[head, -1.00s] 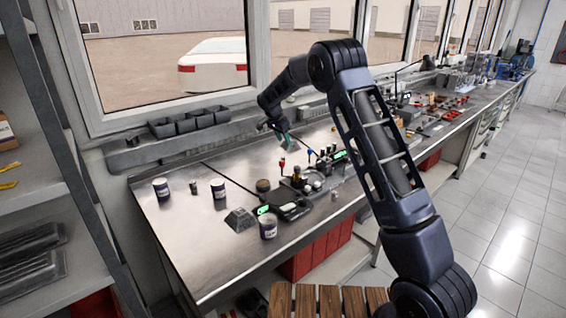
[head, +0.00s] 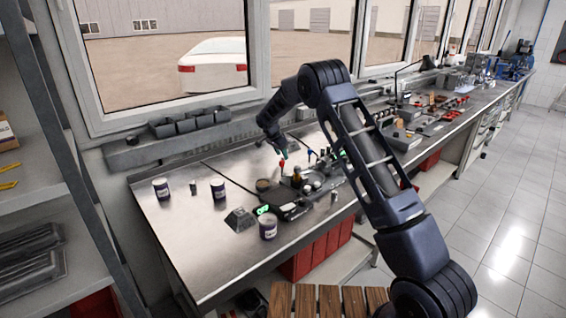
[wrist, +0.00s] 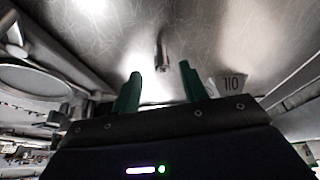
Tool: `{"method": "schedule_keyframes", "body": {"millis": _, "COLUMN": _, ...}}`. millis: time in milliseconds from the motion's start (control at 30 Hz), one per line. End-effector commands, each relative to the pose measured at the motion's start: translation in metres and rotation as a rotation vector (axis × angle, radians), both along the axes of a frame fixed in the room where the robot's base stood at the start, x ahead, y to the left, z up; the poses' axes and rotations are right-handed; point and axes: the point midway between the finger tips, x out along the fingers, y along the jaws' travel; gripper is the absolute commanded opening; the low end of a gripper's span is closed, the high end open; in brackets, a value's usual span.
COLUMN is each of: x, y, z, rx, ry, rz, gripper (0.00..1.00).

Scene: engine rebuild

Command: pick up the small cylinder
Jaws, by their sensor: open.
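A small metallic cylinder (wrist: 162,55) shows in the wrist view on the scratched metal surface, just beyond my fingertips and roughly centred between them. My gripper (wrist: 160,78) has two green fingers spread apart, with nothing between them. Two small cylinders show there: one between the white cups (head: 193,188) and one near the front edge (head: 334,196). I cannot tell which, if either, is the one in the wrist view.
A block marked 110 (wrist: 229,84) is right of my fingers. The bench's left part is mostly clear.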

Motion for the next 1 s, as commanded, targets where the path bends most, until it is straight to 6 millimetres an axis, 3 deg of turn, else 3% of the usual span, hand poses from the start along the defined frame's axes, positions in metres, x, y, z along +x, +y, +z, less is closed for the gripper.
{"method": "schedule_keyframes", "body": {"millis": 233, "x": 0.011, "y": -0.008, "z": -0.031, "rx": 0.0, "ry": 0.0, "rz": -0.001, "gripper": 0.43}}
{"method": "schedule_keyframes", "body": {"millis": 500, "x": 0.013, "y": -0.008, "z": -0.035, "rx": 0.001, "ry": -0.001, "rz": 0.0, "gripper": 0.43}}
{"method": "schedule_keyframes", "body": {"millis": 733, "x": 0.013, "y": -0.008, "z": -0.035, "rx": 0.0, "ry": 0.0, "rz": 0.0, "gripper": 0.0}}
{"method": "schedule_keyframes", "body": {"millis": 1000, "x": 0.013, "y": -0.008, "z": -0.035, "rx": 0.0, "ry": -0.001, "rz": 0.0, "gripper": 0.0}}
